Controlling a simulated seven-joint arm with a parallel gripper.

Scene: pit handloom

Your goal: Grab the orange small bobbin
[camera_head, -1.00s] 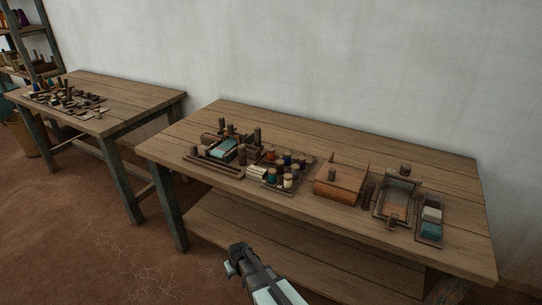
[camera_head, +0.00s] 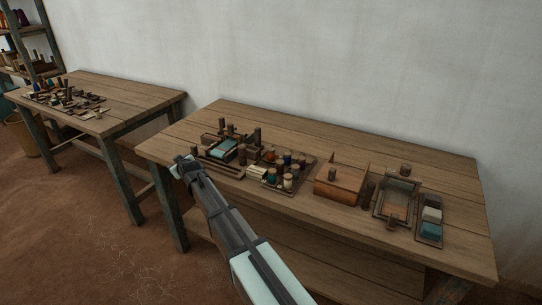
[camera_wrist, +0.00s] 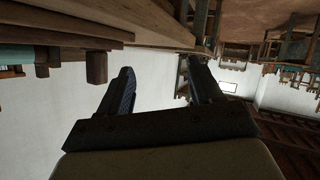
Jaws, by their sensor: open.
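Several small bobbins stand in a tray (camera_head: 276,187) on the nearer table in the head view. A reddish-orange one (camera_head: 270,156) stands at the tray's back left, but it is too small for me to be sure it is the orange small bobbin. My gripper (camera_head: 182,163) is by the table's front left edge, left of the bobbins and apart from them. In the wrist view its two fingers (camera_wrist: 163,84) are spread with nothing between them. No orange bobbin can be made out in the wrist view.
On the nearer table (camera_head: 400,150), a long tray with dark upright pegs lies left of the bobbins. A wooden box (camera_head: 340,183), a frame-like tray (camera_head: 397,198) and a tray of coloured blocks (camera_head: 431,220) lie to the right. The table's back is clear.

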